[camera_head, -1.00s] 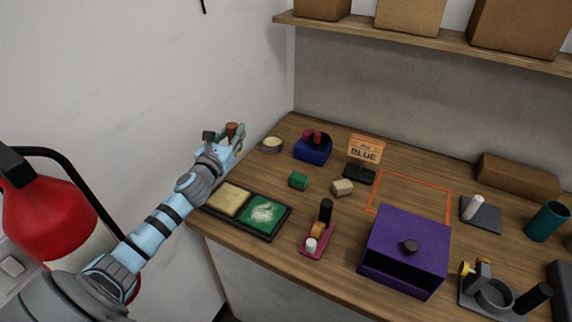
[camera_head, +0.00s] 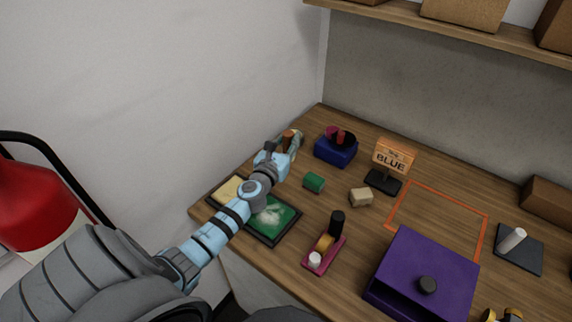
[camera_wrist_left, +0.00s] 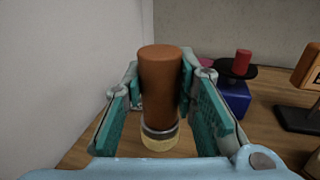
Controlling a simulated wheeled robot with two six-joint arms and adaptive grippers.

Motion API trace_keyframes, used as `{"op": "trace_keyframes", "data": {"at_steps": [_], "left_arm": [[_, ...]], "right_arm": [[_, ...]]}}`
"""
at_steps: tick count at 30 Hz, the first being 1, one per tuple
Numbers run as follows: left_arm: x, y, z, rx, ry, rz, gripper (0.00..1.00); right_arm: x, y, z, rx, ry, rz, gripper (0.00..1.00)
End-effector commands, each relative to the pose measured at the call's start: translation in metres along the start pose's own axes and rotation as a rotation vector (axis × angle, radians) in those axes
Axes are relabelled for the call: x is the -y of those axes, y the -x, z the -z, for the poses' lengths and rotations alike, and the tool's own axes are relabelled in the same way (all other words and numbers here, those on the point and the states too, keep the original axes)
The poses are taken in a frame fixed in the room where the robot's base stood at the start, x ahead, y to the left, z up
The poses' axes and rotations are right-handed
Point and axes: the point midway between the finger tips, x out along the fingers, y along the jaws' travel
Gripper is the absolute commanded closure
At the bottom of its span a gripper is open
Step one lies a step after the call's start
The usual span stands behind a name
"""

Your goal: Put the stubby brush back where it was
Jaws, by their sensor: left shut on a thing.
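The stubby brush has a thick brown handle, a metal band and a pale lower end. In the left wrist view the brush (camera_wrist_left: 160,85) stands upright between the teal fingers of my left gripper (camera_wrist_left: 162,100), which is shut on it. In the head view the brush handle (camera_head: 287,138) shows at my left gripper (camera_head: 284,145), over the back left part of the table, left of the blue block. The gripper hides the spot under the brush, so I cannot tell whether its lower end touches anything. My right gripper is not in view.
Around it on the table (camera_head: 350,225) are a blue block (camera_head: 335,152), green block (camera_head: 314,182), beige block (camera_head: 360,197), BLUE sign (camera_head: 393,158), tray of pads (camera_head: 270,219), pink stand (camera_head: 323,255) and purple box (camera_head: 421,274). A wall (camera_head: 240,80) rises close on the left.

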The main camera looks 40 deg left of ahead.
Motion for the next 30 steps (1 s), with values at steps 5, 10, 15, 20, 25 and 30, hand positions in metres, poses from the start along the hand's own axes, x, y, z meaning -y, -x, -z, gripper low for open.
{"op": "trace_keyframes", "data": {"at_steps": [5, 10, 15, 20, 25, 30], "left_arm": [[-0.002, 0.000, 0.038, 0.001, 0.001, -0.003, 1.00], [-0.002, -0.001, 0.071, 0.001, -0.001, -0.003, 1.00], [-0.001, -0.001, 0.067, 0.002, 0.001, -0.001, 1.00], [-0.002, -0.001, 0.069, 0.002, 0.001, -0.003, 1.00], [-0.003, -0.001, 0.070, 0.001, 0.000, -0.004, 0.60], [-0.003, -0.001, 0.070, 0.001, 0.000, -0.004, 0.54]], "right_arm": [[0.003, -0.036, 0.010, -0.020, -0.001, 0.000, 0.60], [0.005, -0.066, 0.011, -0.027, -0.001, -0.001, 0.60], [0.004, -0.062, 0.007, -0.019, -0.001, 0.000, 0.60], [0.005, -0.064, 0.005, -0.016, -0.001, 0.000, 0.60], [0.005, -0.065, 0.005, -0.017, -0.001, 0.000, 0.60], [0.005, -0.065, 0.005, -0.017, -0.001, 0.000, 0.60]]}}
